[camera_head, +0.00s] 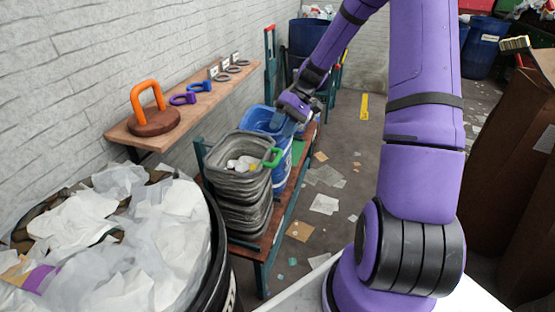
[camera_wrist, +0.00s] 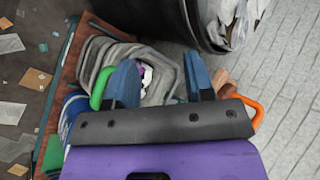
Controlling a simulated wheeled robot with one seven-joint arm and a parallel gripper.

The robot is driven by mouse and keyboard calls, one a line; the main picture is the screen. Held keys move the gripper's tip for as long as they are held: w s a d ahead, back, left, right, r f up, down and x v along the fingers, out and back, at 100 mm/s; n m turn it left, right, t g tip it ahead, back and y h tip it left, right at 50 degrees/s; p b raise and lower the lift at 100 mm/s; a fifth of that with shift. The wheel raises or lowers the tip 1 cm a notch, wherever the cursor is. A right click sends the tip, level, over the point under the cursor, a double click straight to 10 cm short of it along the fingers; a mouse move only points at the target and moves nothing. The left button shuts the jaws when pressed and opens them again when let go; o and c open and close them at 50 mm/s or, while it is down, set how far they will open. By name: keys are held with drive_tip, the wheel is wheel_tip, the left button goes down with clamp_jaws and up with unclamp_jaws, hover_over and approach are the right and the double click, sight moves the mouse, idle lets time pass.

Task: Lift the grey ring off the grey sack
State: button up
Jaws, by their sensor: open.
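Several small grey rings lie towards the far end of the wooden wall shelf in the head view; the nearest grey ring (camera_head: 221,77) lies beyond two purple ones. I cannot make out a thing that is clearly a grey sack under any of them. My gripper (camera_head: 283,120) is over the blue bin (camera_head: 262,120), away from the shelf. In the wrist view its two blue fingers (camera_wrist: 161,82) are apart with nothing gripped between them. The grey stacked bins (camera_wrist: 102,55) with pale scraps inside show below and beyond the fingers.
A green handle (camera_head: 273,157) is on the grey bin's rim. An orange handle on a brown disc (camera_head: 155,121) and purple rings (camera_head: 183,98) stand on the shelf (camera_head: 122,130). A large black bin of white bags (camera_head: 218,240) fills the left front. Scraps litter the floor.

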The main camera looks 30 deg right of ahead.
sight(277, 159)
drive_tip(key=w+d+f+m+t+y, duration=0.2)
drive_tip(key=d+f+t+y, duration=0.35)
drive_tip(key=f, duration=0.55)
drive_tip(key=w+d+f+m+t+y, duration=0.1)
drive_tip(key=d+f+m+t+y, duration=0.2)
drive_tip(key=d+f+t, duration=0.45)
drive_tip(key=shift+g, duration=0.7)
drive_tip(key=x, duration=0.3)
drive_tip(key=f+x, duration=0.1)
drive_tip(key=x, duration=0.3)
drive_tip(key=f+x, duration=0.1)
drive_tip(key=x, duration=0.2)
drive_tip(key=shift+w+a+f, duration=0.25)
drive_tip(key=shift+w, duration=0.05)
clamp_jaws()
